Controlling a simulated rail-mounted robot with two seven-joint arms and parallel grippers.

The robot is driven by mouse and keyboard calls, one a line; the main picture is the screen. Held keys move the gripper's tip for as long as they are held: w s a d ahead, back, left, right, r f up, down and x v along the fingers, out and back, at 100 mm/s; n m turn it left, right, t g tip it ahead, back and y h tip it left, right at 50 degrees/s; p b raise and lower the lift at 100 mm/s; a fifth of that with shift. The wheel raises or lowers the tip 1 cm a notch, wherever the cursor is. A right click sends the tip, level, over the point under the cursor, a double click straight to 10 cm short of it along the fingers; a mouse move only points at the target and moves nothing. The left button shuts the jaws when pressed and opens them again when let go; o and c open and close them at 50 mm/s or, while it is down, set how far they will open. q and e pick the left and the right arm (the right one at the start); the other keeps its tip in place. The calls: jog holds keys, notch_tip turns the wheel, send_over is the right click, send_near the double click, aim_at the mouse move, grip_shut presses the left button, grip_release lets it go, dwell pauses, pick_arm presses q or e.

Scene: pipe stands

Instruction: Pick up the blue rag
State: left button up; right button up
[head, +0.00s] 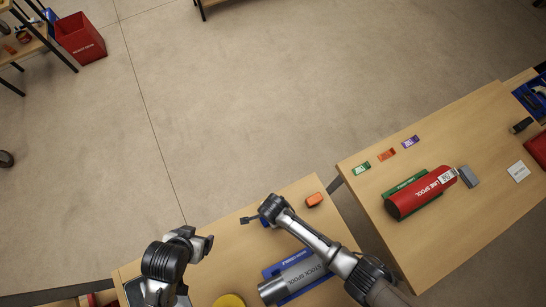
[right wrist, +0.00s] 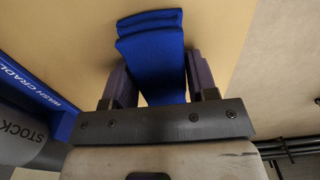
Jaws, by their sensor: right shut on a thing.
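The blue rag (right wrist: 150,55) is a folded strip of cloth in the right wrist view. It lies between the two fingers of my right gripper (right wrist: 160,85), which is shut on it. The rag's far folded end is over the wooden table top. In the head view my right gripper (head: 264,216) is low over the near table, and the rag is almost wholly hidden there. My left gripper (head: 203,244) is at the left part of the same table, away from the rag; its fingers are too unclear to judge.
A grey stock spool (head: 295,277) sits in a blue wash cradle (head: 272,270) beside my right arm. An orange block (head: 314,199) lies near the table's far edge. A yellow round thing (head: 229,300) is at the front. The right table (head: 450,245) holds a red line spool (head: 420,193).

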jog(key=shift+c, duration=1)
jog(key=shift+r, duration=0.15)
jog(key=shift+r, duration=0.6)
notch_tip(320, 180, up, 3)
jog(key=shift+s+d, duration=0.1)
jog(key=s+d+r, duration=0.3)
jog(key=d+r, duration=0.3)
jog(key=d, duration=0.4)
jog(key=shift+s+d+r, duration=0.25)
jog(key=shift+s+d, duration=0.05)
jog(key=shift+d, duration=0.1)
